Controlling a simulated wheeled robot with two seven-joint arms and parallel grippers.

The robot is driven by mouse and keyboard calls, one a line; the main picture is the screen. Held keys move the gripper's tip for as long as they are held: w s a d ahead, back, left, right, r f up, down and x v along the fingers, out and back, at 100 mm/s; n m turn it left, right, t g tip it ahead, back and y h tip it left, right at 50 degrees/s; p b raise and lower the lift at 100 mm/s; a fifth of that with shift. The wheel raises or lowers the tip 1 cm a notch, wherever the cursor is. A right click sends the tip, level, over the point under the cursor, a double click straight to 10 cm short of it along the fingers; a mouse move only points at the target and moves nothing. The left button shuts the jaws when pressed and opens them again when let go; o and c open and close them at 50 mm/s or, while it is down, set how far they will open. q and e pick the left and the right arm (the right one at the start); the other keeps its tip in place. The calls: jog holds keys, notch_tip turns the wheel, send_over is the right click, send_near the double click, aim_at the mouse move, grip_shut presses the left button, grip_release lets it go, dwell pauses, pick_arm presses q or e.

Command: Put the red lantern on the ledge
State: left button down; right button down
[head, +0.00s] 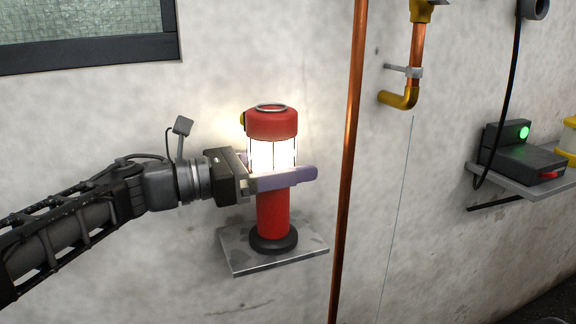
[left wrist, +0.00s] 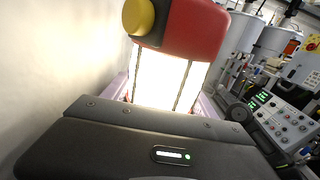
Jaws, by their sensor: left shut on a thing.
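The red lantern (head: 273,213) is upright with its light glowing. Its black base appears to rest on the grey ledge (head: 312,252) on the wall in the head view. My left gripper (head: 284,179) comes in from the left and is shut around the lantern's middle, at the lower part of the lit section. In the left wrist view the lantern's red top (left wrist: 196,32), yellow knob (left wrist: 138,16) and bright glass show just beyond the gripper body. The lower part of the lantern is hidden there. My right gripper is not in view.
A copper pipe (head: 349,150) runs down the wall just right of the ledge. Farther right, a shelf (head: 520,185) holds a dark device (head: 525,160) with a green light. A window (head: 85,25) is at upper left. The wrist view shows a control panel (left wrist: 275,118) at right.

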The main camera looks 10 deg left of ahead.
aim_at(250, 170)
pick_arm(q)
jog(key=shift+r, duration=0.1)
jog(key=shift+c, duration=1.3)
grip_release()
jog(key=v, duration=1.2)
